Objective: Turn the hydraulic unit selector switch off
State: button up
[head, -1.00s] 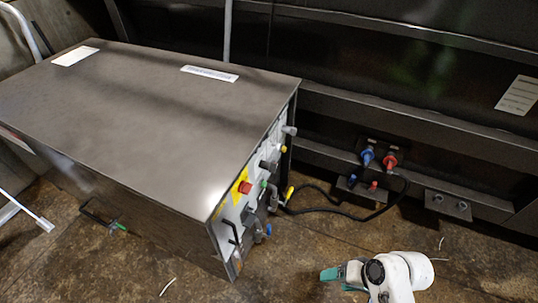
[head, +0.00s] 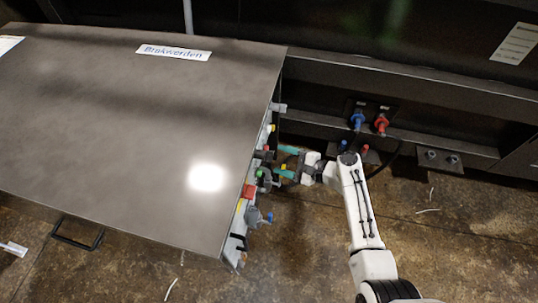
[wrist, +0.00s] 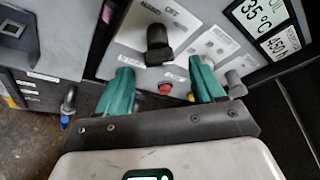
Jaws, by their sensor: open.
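The hydraulic unit (head: 130,120) is a big grey metal box with a control panel on its right side. In the wrist view my gripper (wrist: 160,68) is open and empty. The switch lies beyond and between the fingertips, apart from them as far as I can see.
A red button (wrist: 165,88) and a grey knob (wrist: 236,84) are near the fingers. A display (wrist: 265,22) reads 35 °C. A blue-handled valve (wrist: 66,118) sticks out at left. Blue (head: 357,120) and red (head: 381,123) hose couplings are on the wall behind my arm.

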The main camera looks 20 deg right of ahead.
aim_at(270, 155)
jog(key=shift+b+x, duration=0.4)
jog(key=shift+x, duration=2.35)
jog(key=c, duration=1)
